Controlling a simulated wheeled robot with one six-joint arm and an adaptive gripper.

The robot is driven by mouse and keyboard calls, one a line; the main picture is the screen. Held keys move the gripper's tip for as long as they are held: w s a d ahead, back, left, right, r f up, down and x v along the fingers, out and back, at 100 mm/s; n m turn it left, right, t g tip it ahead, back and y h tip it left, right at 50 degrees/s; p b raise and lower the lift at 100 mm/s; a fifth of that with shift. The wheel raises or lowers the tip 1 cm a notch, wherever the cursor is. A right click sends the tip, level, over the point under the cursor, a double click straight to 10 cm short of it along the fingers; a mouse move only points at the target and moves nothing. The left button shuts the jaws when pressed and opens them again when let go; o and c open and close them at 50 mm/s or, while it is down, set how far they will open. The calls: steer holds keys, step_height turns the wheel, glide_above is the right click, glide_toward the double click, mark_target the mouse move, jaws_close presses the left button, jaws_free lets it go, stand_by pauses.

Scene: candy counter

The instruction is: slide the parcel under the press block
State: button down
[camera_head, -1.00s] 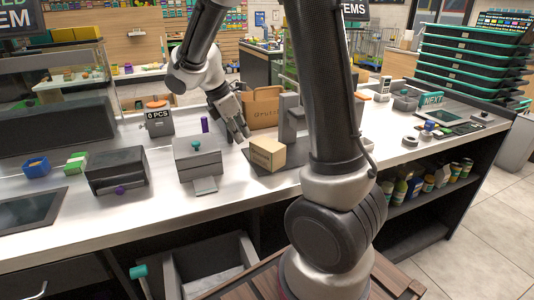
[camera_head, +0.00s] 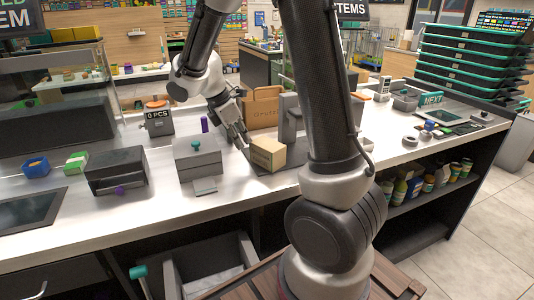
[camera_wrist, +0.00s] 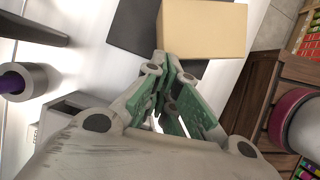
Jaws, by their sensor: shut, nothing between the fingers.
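The parcel (camera_head: 267,154) is a tan cardboard box standing on a dark base plate (camera_head: 291,158). In the wrist view the parcel (camera_wrist: 203,28) fills the top middle, just beyond my fingertips. My gripper (camera_head: 243,142) is shut and empty, with its fingertips close to the parcel's left side. In the wrist view my gripper (camera_wrist: 168,72) shows green-padded fingers brought together. I cannot tell whether they touch the box. The grey press (camera_head: 289,117) stands behind and right of the parcel. My own arm hides its right part, and the press block is not clearly visible.
A grey box with a green knob (camera_head: 197,158) stands left of the parcel, and a black box (camera_head: 117,170) stands farther left. A purple cylinder (camera_head: 205,124) and a paper bag (camera_head: 264,108) stand behind. White counter (camera_head: 230,192) is bare in front.

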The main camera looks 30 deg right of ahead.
steer(key=shift+d+r+v, duration=0.1)
steer(key=shift+d+v, duration=0.1)
steer(key=shift+v, duration=0.7)
steer(key=shift+d+r+v, duration=0.1)
steer(key=shift+d+v, duration=0.1)
steer(key=shift+v, duration=0.7)
steer(key=shift+d+r+v, duration=0.1)
steer(key=shift+d+v, duration=0.05)
steer(key=shift+v, duration=0.8)
steer(key=shift+f, duration=0.1)
